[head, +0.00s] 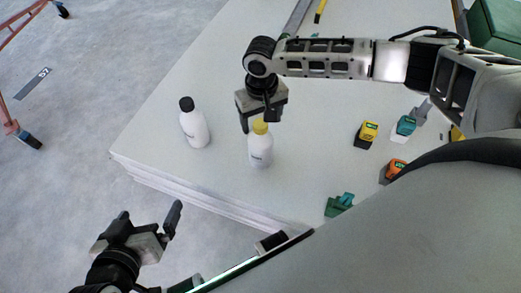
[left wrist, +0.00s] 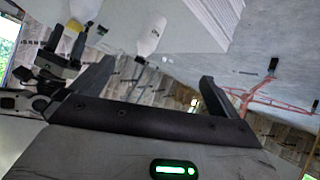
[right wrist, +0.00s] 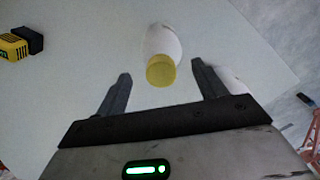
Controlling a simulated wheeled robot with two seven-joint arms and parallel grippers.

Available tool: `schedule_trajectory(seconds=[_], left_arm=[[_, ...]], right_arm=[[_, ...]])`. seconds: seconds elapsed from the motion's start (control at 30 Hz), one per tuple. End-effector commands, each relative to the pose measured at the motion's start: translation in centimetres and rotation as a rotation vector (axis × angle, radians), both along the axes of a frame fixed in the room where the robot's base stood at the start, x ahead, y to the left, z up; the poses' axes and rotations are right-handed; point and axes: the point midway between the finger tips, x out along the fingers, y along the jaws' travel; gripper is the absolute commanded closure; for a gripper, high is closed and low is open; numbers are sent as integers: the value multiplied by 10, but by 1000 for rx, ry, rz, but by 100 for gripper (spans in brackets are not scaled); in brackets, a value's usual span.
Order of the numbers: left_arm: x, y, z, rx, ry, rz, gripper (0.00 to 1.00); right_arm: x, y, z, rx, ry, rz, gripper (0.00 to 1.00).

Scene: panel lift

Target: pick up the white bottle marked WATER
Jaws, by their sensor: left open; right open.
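A white bottle with a yellow cap (head: 260,153) stands on the white panel stack (head: 215,65); small dark print on its front is too small to read. A white bottle with a black cap (head: 195,130) stands to its left, with no print visible. My right gripper (head: 258,119) is open, pointing down close to the yellow cap. In the right wrist view the yellow-capped bottle (right wrist: 162,42) appears ahead between the open fingers; the other bottle (right wrist: 232,82) is partly behind the right finger. My left gripper (head: 148,215) is open and empty, off the panel's near left edge.
Yellow (head: 368,131), teal (head: 405,125) and orange (head: 396,168) tools lie on the panel's right side. A green item (head: 340,204) sits near the front. A red frame on wheels (head: 12,125) stands at far left.

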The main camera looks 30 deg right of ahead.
Motion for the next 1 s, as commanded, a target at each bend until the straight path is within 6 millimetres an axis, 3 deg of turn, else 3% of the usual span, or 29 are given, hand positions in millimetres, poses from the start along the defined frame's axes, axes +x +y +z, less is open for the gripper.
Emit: schedule_trajectory(seconds=[0.1,0.23,0.5,0.53,0.77,0.8,1.0], left_arm=[[3,-2,-5,-15,-30,3,0],[4,-7,8,-43,-91,-4,0],[1,-8,17,-48,-116,-13,0],[1,-8,17,-47,-115,-13,0],[1,-8,16,-45,-110,-13,0],[0,-7,15,-45,-109,-13,0],[1,-7,13,-43,-104,-11,0]], right_arm=[[4,0,-21,-2,-1,-1,30],[5,0,-40,-1,0,1,30],[5,0,-44,1,-1,1,30],[5,0,-44,1,-1,1,33],[5,0,-44,1,-1,1,96],[5,0,-44,1,-1,1,100],[6,0,-43,2,-3,1,100]])
